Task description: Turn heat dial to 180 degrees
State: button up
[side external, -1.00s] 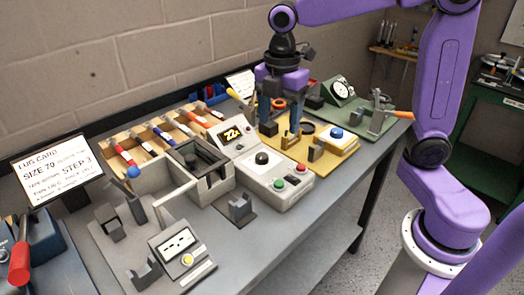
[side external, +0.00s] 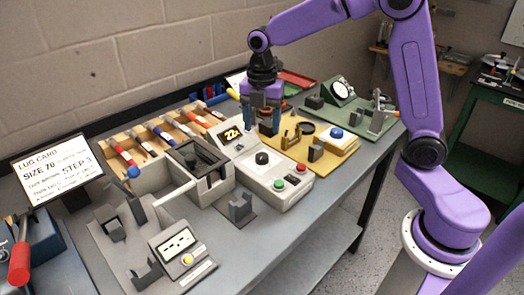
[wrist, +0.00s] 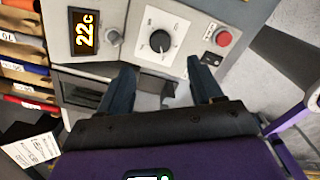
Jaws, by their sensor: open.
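The heat dial (side external: 262,158) is a black round knob on the light grey control box (side external: 243,147). In the wrist view the dial (wrist: 160,41) has a white pointer mark and sits on a white scale plate, whose numbers are too small to read. The display (wrist: 84,33) on the same box reads 22 C; it also shows in the side view (side external: 230,134). My gripper (side external: 262,122) is open and empty above the back of the box. In the wrist view my gripper's fingertips (wrist: 161,68) are apart, short of the dial, with nothing between them.
A red button (wrist: 223,39) and a green button (side external: 279,185) sit near the dial. A yellow platform with a blue button (side external: 336,132) stands to the right. A grey press unit (side external: 196,160) stands left of the box. A lug card (side external: 57,170) stands at far left.

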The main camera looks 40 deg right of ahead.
aim_at(262, 155)
notch_tip(262, 155, down, 9)
jog(key=shift+f, duration=0.2)
dwell(0.3)
jog(key=c, duration=1.1)
